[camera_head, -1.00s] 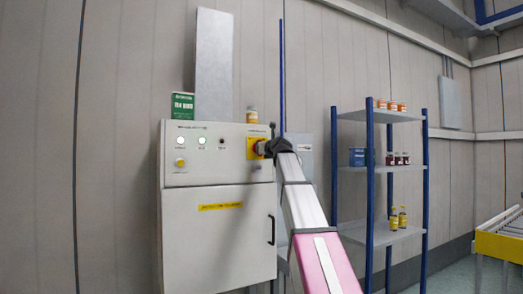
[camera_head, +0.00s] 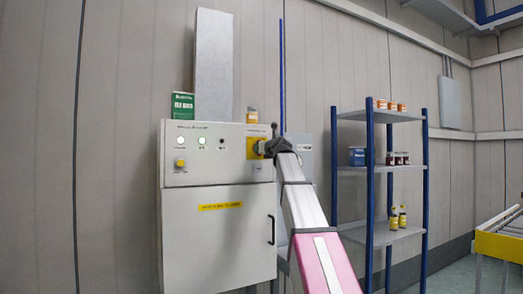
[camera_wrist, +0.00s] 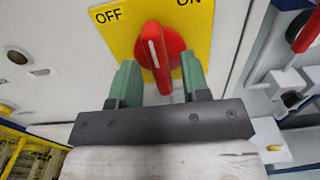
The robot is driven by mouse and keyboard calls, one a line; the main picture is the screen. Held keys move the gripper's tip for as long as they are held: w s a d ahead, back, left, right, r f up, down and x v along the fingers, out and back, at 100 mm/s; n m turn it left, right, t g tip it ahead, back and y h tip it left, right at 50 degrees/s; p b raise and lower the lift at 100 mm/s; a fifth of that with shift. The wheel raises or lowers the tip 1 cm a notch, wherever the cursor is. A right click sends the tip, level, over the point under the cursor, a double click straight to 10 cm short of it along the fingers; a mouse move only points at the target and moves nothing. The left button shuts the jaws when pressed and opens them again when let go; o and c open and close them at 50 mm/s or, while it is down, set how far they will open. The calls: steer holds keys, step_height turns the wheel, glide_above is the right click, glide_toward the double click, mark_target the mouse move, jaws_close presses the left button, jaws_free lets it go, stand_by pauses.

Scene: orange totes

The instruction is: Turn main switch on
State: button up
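The main switch is a red rotary knob (camera_wrist: 168,48) on a yellow plate (camera_wrist: 118,35) marked OFF at left and ON at right. Its white line points nearly straight up in the wrist view, leaning slightly towards OFF. My gripper (camera_wrist: 158,64) is open, with one green finger on each side of the knob's lower part. Gaps show between the fingers and the knob's narrow lower end; contact higher up is unclear. In the head view my gripper (camera_head: 266,147) is at the yellow plate (camera_head: 253,148) on the cabinet's upper right, and hides most of the knob.
The grey control cabinet (camera_head: 217,245) has lit indicators and a yellow button (camera_head: 180,163) to the left. A green box (camera_head: 182,105) and a small jar (camera_head: 252,116) stand on top. A blue-post shelf (camera_head: 385,169) with jars and bottles stands to the right.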

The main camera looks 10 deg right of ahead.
steer(key=shift+s, duration=0.1)
steer(key=v, duration=1)
steer(key=shift+s, duration=0.3)
steer(key=shift+d, duration=0.1)
